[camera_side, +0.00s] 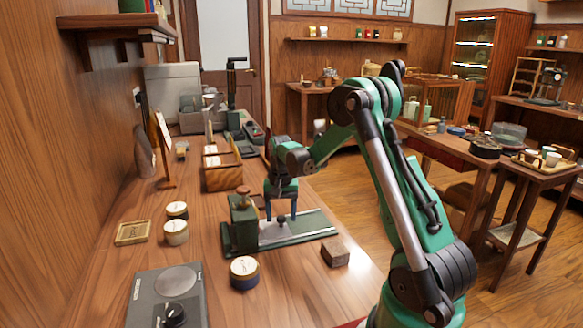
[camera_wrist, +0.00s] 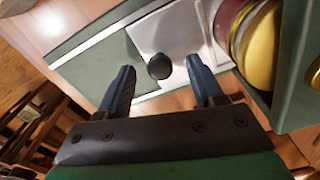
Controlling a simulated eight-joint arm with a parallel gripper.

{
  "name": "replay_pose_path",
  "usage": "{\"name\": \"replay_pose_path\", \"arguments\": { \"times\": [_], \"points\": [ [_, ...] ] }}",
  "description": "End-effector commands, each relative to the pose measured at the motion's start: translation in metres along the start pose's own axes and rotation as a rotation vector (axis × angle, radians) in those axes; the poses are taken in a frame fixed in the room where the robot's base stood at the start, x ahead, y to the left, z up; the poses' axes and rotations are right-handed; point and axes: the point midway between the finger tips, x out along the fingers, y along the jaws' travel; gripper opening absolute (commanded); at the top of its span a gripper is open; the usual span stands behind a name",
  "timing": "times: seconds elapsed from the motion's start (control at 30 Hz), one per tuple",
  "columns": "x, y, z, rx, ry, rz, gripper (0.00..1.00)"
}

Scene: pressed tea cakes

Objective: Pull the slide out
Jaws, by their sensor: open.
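The slide is a pale metal plate (camera_wrist: 172,32) with a dark round knob (camera_wrist: 159,66), set on a green base. In the side view the knob (camera_side: 281,219) is below my gripper (camera_side: 281,211), and the green base (camera_side: 315,225) stretches to the right on the wooden table. A green press block (camera_side: 243,222) stands at the left end of the base. My gripper (camera_wrist: 162,85) is open, with its two blue fingers on either side of the knob and apart from it in the wrist view. Whether the fingers are down at knob height is hard to tell.
A small wooden block (camera_side: 335,253) lies in front of the base. A round tin (camera_side: 244,271) and a dark scale (camera_side: 167,297) are at the front left. Two more tins (camera_side: 176,231) and a wooden tray (camera_side: 132,233) lie left. A wooden box (camera_side: 223,176) stands behind.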

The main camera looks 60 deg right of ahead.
Motion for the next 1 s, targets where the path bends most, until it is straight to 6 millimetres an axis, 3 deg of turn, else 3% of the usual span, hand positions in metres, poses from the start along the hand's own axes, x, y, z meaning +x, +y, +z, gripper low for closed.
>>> {"name": "replay_pose_path", "arguments": {
  "times": [0.17, 0.4, 1.0],
  "points": [
    [0.0000, 0.0000, 0.0000, 0.000, 0.000, 0.000, 0.61],
    [-0.0002, 0.0000, 0.0000, 0.000, 0.000, 0.000, 0.00],
    [-0.0005, 0.0000, 0.0000, 0.000, 0.000, 0.000, 0.00]
  ]
}}
